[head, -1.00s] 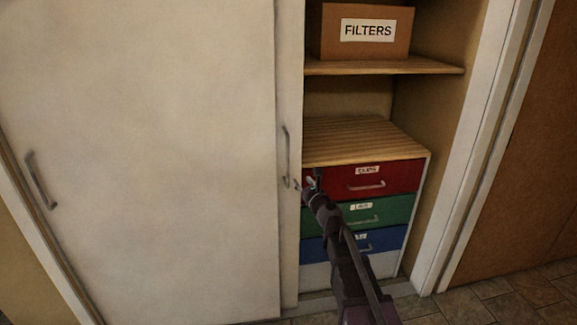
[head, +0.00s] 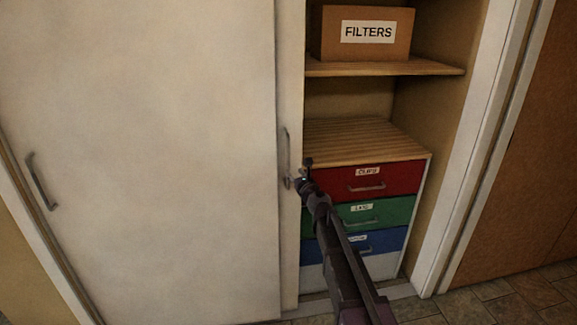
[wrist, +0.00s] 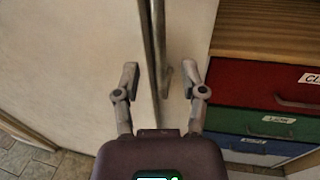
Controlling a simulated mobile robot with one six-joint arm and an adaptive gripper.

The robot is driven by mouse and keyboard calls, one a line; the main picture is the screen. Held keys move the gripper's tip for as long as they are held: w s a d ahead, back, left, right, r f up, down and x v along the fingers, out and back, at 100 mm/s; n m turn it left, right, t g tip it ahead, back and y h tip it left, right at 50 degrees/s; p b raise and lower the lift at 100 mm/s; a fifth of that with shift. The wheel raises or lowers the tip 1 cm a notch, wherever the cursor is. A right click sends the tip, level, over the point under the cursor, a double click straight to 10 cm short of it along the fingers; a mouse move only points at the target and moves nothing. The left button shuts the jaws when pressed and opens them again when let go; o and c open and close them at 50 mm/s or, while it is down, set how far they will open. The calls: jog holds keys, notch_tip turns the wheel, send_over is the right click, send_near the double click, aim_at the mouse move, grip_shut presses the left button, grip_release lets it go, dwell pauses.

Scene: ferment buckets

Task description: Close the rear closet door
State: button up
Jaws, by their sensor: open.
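The rear closet door (head: 289,235) is a narrow pale strip showing just right of the front sliding door (head: 150,160), which covers the rest of it. Its vertical metal handle (head: 286,150) also shows in the wrist view (wrist: 158,35). The closet's right part stands open. My gripper (head: 298,178) is open at the handle's lower end. In the wrist view my gripper (wrist: 160,75) has one finger on each side of the handle in the picture. I cannot tell whether a finger touches the handle or door.
In the open part, a FILTERS box (head: 365,33) sits on a shelf (head: 385,67). Below is a drawer unit with red (head: 395,180), green (head: 390,212) and blue (head: 385,241) drawers, close right of my gripper. The white right jamb (head: 475,150) bounds the opening.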

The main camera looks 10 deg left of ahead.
aim_at(289, 165)
jog(key=shift+x, duration=3.45)
grip_shut()
